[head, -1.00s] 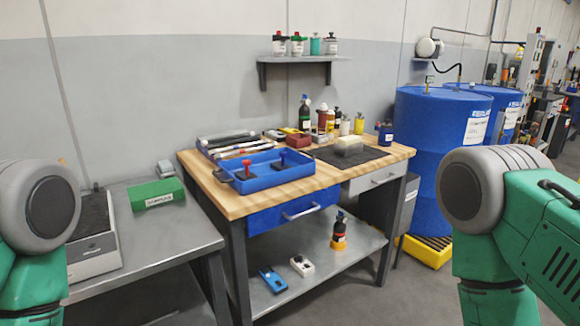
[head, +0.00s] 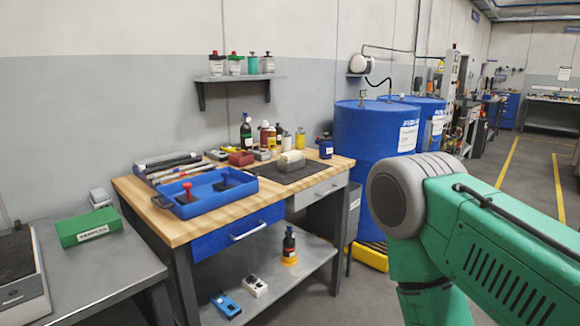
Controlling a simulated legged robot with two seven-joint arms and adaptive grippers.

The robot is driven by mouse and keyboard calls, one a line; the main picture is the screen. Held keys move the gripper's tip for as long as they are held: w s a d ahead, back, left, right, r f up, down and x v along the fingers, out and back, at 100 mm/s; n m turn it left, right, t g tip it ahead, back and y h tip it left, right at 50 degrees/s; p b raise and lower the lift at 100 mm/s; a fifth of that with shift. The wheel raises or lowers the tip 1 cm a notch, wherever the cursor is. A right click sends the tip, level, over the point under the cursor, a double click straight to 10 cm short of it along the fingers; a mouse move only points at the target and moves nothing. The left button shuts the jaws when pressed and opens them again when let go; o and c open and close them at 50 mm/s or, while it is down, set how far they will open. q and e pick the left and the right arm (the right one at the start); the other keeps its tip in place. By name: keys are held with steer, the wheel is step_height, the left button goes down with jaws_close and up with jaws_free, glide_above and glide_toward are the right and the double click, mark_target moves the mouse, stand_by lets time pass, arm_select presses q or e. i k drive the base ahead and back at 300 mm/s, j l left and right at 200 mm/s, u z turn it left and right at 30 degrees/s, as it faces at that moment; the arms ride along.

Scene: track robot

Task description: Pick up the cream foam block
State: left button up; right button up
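The cream foam block (head: 291,160) lies on a dark mat (head: 312,172) on the wooden workbench top (head: 185,232). It appears as a small pale block with a greyer lower part. My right arm crosses the right side of the head view, but its gripper is out of the picture. My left arm and gripper are not in view. Nothing is seen touching the block.
A blue tray (head: 176,208) with red-knobbed tools sits left of the block, and several bottles stand behind it. Blue drums (head: 372,130) stand right of the bench. A grey table with a green box (head: 90,227) is at left. Open floor lies at far right.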

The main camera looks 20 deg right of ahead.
mark_target(288, 157)
steer(key=i+l+u, duration=0.1)
steer(key=i+l, duration=0.15)
steer(key=i+l+u, duration=0.1)
steer(key=l, duration=0.25)
steer(key=i+l+u, duration=0.1)
steer(key=i+l, duration=0.25)
steer(key=i+l+u, duration=0.1)
steer(key=l, duration=0.25)
steer(key=i+l+u, duration=0.1)
steer(key=i+l, duration=0.2)
steer(key=i+l+u, duration=0.1)
steer(key=l, duration=0.3)
steer(key=i+l+u, duration=0.1)
steer(key=l, duration=0.3)
steer(key=i, duration=0.1)
